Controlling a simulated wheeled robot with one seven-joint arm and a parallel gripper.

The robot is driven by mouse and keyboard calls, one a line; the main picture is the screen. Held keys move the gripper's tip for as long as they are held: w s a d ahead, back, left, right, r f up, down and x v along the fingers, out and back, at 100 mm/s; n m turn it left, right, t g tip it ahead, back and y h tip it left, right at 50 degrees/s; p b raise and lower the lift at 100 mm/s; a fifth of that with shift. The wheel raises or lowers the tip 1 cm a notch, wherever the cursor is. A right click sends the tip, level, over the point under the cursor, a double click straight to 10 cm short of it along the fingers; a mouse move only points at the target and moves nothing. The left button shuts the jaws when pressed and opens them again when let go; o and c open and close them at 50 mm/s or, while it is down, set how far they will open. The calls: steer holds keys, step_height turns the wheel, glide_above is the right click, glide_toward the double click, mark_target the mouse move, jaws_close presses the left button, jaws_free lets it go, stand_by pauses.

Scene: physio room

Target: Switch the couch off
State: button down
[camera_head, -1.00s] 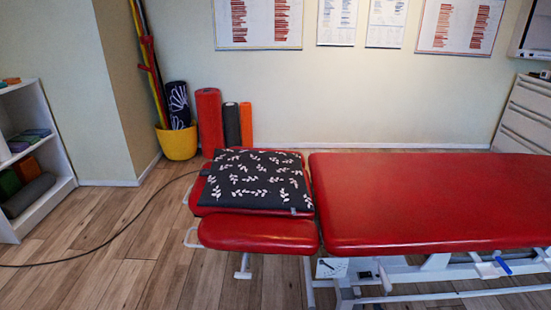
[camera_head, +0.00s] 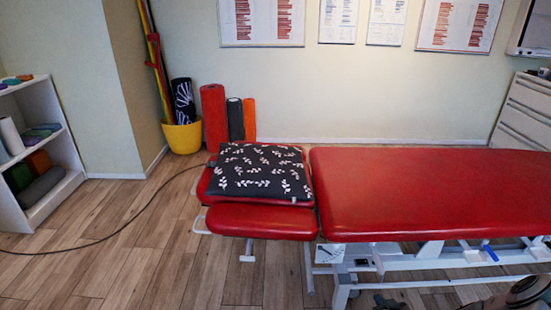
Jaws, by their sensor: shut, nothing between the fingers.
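The couch (camera_head: 420,195) is a long red padded treatment couch on a white metal frame, reaching past the right edge of the head view. Its lower red head section (camera_head: 262,222) is at the left end. A small white box (camera_head: 330,254) with a dark mark hangs under the left end of the main pad. It looks like a control box, but its setting is too small to read. A blue-gripped lever (camera_head: 490,253) shows on the frame further right. Grey and dark parts, likely of my arm, show at the bottom right. I cannot make out my gripper.
A dark leaf-patterned cushion (camera_head: 262,171) lies on the head section. A black cable (camera_head: 130,222) runs across the wooden floor to the couch. A white shelf (camera_head: 75,150) stands left, and a yellow pot (camera_head: 183,137) and rolls stand by the wall.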

steer(key=s+a+r+g+h+p, duration=0.1)
steer(key=a+r+g+p, duration=0.3)
steer(key=r, duration=0.9)
steer(key=s+r+n+g+h+p, duration=0.1)
steer(key=r+p, duration=0.4)
steer(key=r, duration=0.8)
steer(key=s+a+r+g+h+p, duration=0.1)
steer(key=a+r+g+p, duration=0.3)
steer(key=r, duration=0.9)
steer(key=s+a+r+m+p, duration=0.1)
steer(key=s+a+r+p, duration=0.3)
steer(key=r, duration=0.5)
steer(key=s+a+r+y+p, duration=0.1)
steer(key=s+a+r+p, duration=0.3)
steer(key=s+r, duration=0.5)
steer(key=s+a+r+m+g+p, duration=0.1)
steer(key=s+a+r+p, duration=0.3)
steer(key=s+r, duration=0.3)
step_height(320, 180, up, 2)
steer(key=shift+r+m, duration=0.1)
steer(key=shift+m, duration=0.2)
steer(key=shift+a, duration=0.2)
